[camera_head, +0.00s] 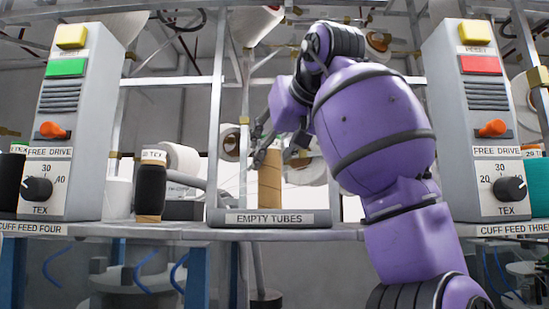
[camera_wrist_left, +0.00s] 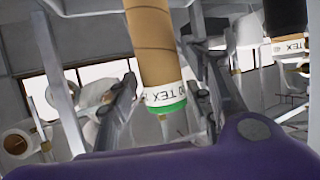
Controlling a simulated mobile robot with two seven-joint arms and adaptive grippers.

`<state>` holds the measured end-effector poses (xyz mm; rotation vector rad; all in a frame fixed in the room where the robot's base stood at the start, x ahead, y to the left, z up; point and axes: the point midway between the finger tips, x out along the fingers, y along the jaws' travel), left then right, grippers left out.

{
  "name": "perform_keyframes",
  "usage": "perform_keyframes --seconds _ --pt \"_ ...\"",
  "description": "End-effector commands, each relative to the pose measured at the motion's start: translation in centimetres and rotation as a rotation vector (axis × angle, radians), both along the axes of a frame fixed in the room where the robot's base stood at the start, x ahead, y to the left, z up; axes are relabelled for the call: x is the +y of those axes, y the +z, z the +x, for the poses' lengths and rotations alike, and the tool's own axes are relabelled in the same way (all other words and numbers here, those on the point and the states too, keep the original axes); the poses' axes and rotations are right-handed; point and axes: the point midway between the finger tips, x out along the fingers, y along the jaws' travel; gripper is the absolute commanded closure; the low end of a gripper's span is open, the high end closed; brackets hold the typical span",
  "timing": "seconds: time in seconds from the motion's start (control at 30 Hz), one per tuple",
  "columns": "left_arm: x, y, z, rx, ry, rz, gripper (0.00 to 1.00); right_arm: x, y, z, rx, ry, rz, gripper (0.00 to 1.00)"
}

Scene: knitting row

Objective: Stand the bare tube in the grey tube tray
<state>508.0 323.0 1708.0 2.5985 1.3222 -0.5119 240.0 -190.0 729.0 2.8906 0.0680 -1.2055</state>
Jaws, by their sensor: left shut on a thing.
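The bare tube (camera_head: 269,185) is a brown cardboard cylinder, upright at the grey tube tray (camera_head: 217,217) labelled EMPTY TUBES. Its lower end meets the tray's front wall in the head view, and I cannot tell whether it rests on the tray floor. My left gripper (camera_head: 270,142) is at the tube's top and is shut on it. In the left wrist view the tube (camera_wrist_left: 158,40) lies between the two fingers, with a white TEX label and a green band at its end. My right gripper is not in view.
A black yarn package (camera_head: 150,195) stands left of the tray. Grey control boxes stand at the left (camera_head: 68,110) and right (camera_head: 487,120). Metal frame posts (camera_head: 217,90) rise behind the tray. White cones (camera_head: 182,158) sit behind it.

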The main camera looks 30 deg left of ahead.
Motion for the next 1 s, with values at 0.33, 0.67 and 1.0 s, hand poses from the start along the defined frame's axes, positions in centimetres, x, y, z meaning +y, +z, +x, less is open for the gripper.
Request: perform_keyframes --seconds 0.33,0.67,1.0 --pt "-0.1 -1.7 0.0 0.0 0.0 0.001 0.74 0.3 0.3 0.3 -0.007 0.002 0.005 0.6" --pt "-0.1 -2.0 0.0 0.001 0.0 0.001 0.34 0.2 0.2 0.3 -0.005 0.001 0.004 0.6" --pt "-0.1 -1.8 0.0 0.0 0.0 0.001 0.34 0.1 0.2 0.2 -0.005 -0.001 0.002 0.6"
